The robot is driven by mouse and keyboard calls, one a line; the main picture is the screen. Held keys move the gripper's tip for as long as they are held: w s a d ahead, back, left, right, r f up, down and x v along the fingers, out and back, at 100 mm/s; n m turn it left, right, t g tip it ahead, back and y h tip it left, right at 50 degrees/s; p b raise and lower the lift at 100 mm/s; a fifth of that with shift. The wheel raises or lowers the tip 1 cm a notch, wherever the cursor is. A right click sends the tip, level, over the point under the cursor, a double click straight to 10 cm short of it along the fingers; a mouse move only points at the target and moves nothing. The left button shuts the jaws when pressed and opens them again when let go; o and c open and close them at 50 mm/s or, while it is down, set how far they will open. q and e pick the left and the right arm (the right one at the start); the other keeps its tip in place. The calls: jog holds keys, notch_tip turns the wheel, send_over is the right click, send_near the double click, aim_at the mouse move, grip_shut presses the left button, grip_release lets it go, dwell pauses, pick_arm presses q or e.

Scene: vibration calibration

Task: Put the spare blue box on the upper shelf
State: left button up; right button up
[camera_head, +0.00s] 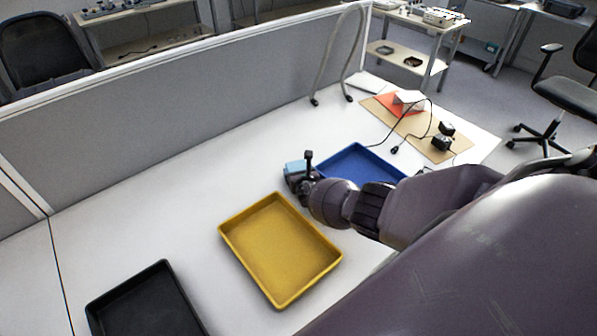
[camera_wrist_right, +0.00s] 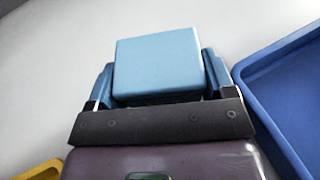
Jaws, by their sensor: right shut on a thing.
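A light blue box (camera_wrist_right: 158,64) sits between the two fingers of my right gripper (camera_wrist_right: 158,82) in the right wrist view. The gripper is shut on it. In the head view the right gripper (camera_head: 300,172) is over the white table, between the yellow tray and the blue tray, and a small part of the blue box (camera_head: 293,167) shows at its tip. I cannot tell whether the box touches the table. My left gripper is not in view. No upper shelf that I can identify on this table is in view.
A yellow tray (camera_head: 226,235), a blue tray (camera_head: 357,146) and a black tray (camera_head: 166,268) stand on the white table (camera_head: 160,215). A tan board (camera_head: 462,143) with cabled devices lies at the right. A grey partition (camera_head: 190,110) runs along the back. The table's middle left is clear.

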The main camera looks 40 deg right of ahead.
jog(key=o, duration=0.6)
jog(key=shift+f, duration=0.15)
jog(key=shift+o, duration=0.7)
jog(key=shift+r, duration=0.2)
